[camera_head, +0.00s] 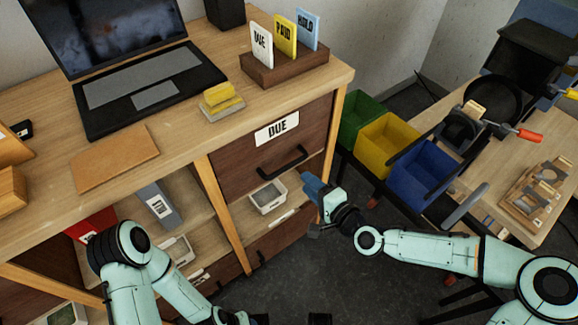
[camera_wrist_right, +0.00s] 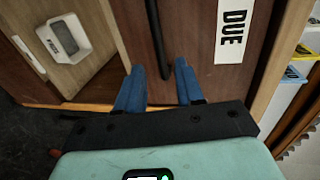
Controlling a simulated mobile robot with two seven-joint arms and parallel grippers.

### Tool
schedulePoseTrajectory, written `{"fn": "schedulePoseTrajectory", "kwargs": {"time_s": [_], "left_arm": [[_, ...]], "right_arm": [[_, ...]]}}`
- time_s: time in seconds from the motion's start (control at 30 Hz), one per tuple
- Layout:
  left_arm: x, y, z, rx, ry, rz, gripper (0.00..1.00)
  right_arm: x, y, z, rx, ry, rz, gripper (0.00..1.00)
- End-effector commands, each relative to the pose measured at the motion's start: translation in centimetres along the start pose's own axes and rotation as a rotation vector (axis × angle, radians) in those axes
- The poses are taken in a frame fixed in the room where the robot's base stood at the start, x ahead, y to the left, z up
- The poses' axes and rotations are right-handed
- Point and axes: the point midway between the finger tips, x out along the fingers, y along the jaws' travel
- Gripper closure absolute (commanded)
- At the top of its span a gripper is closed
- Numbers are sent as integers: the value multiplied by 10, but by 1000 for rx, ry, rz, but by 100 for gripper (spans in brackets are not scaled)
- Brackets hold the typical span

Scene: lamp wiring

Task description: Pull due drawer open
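The due drawer (camera_head: 240,160) has a dark wooden front with a white DUE label (camera_head: 277,128) and appears shut in the desk. Its black bar handle (camera_head: 283,162) is below the label. My right gripper (camera_head: 312,186) is just right of and below the handle in the head view. In the right wrist view its two blue fingers (camera_wrist_right: 160,80) are apart, and the handle (camera_wrist_right: 156,35) lies ahead, roughly in line with the gap between them. Nothing is held. My left arm reaches down past the desk's lower left; its gripper is not clearly visible.
A laptop (camera_head: 140,80), a yellow sponge (camera_head: 221,97) and a wooden card holder (camera_head: 285,66) stand on the desktop. Below the drawer is an open shelf with a white container (camera_head: 267,198). Green, yellow and blue bins (camera_head: 425,175) stand close right of the desk.

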Motion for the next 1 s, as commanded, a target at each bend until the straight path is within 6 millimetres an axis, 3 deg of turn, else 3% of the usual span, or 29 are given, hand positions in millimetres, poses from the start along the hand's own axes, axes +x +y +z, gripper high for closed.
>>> {"fn": "schedulePoseTrajectory", "kwargs": {"time_s": [0.3, 0.5, 0.93, 0.97, 1.0], "left_arm": [[18, -7, -29, -7, 79, -4, 57], [22, -9, -38, -9, 103, -5, 57], [23, -10, -41, -9, 112, -5, 57], [23, -10, -41, -9, 112, -5, 57], [23, -10, -41, -9, 112, -5, 57]], "right_arm": [[63, 2, 1, 1, -3, -2, 63], [89, 1, 1, 1, -2, 0, 63], [100, 1, 0, 1, 0, 2, 63], [100, 1, 0, 1, 0, 2, 69], [100, 1, 0, 1, 0, 2, 82]]}}
